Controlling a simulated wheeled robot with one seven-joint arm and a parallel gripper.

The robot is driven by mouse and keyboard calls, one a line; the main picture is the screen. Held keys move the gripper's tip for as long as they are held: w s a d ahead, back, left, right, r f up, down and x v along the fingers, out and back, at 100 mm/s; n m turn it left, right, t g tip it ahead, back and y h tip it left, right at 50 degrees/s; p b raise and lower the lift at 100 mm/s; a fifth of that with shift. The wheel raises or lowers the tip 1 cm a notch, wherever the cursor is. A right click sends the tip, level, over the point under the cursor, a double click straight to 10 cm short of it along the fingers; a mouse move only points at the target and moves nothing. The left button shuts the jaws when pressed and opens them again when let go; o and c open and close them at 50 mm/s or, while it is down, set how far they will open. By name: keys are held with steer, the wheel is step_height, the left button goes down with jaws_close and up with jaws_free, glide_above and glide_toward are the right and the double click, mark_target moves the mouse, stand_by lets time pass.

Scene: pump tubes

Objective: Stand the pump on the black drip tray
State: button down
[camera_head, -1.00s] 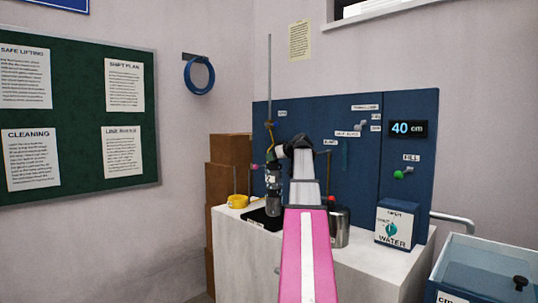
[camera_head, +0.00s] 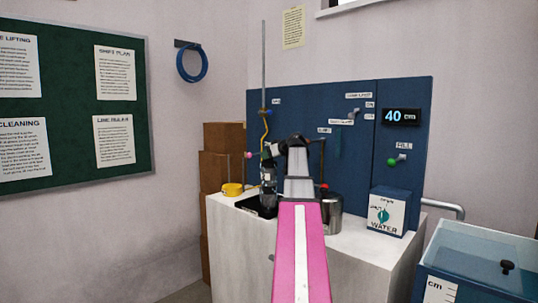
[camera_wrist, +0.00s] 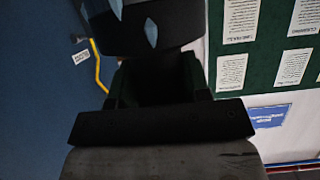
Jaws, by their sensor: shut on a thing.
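The pump (camera_head: 267,188) is a dark, upright body in the head view, with its lower end at the black drip tray (camera_head: 246,206). I cannot tell whether its foot touches the tray. My gripper (camera_head: 268,154) is shut on its upper part, partly hidden by my own arm. In the wrist view my gripper (camera_wrist: 155,68) shows two dark fingers, and the dark, shiny pump (camera_wrist: 165,30) lies across the top of the picture. The grip itself is too dark to see in detail.
A tall rod (camera_head: 263,70) with a yellow hose (camera_head: 264,128) rises behind the pump. A white-and-blue water box (camera_head: 389,212) and a clear tank (camera_head: 480,262) are farther right.

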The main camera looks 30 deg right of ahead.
steer(key=shift+r, duration=0.1)
steer(key=c, duration=0.6)
jaws_free()
steer(key=shift+f, duration=0.2)
steer(key=shift+r, duration=0.15)
steer(key=v, duration=1.2)
